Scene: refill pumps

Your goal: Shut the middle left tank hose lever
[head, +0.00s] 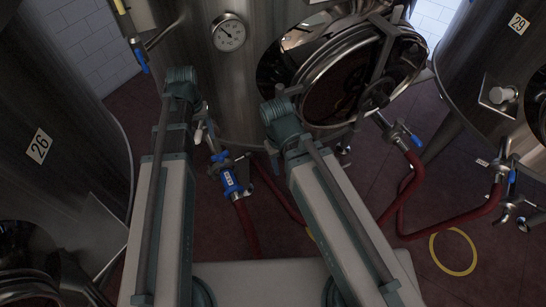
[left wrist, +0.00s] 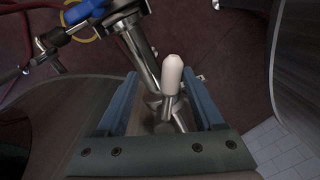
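A hose valve with a blue lever (head: 229,181) sits on a red hose low at the front of the middle tank (head: 270,60), between my two arms. Just left of it, a pale knob (head: 198,133) shows beside my left arm. In the left wrist view, my left gripper (left wrist: 160,73) is open, its two fingers apart around a white-tipped handle (left wrist: 172,75) on a metal fitting. I see no finger clearly touching it. A blue lever (left wrist: 84,10) lies at the upper left there. My right arm reaches forward, but its gripper fingers are hidden.
Tank 26 (head: 50,130) stands at the left and tank 29 (head: 480,60) at the right. A round hatch (head: 345,85) is on the middle tank. Red hoses (head: 440,228) and a yellow floor ring (head: 453,251) lie at the right.

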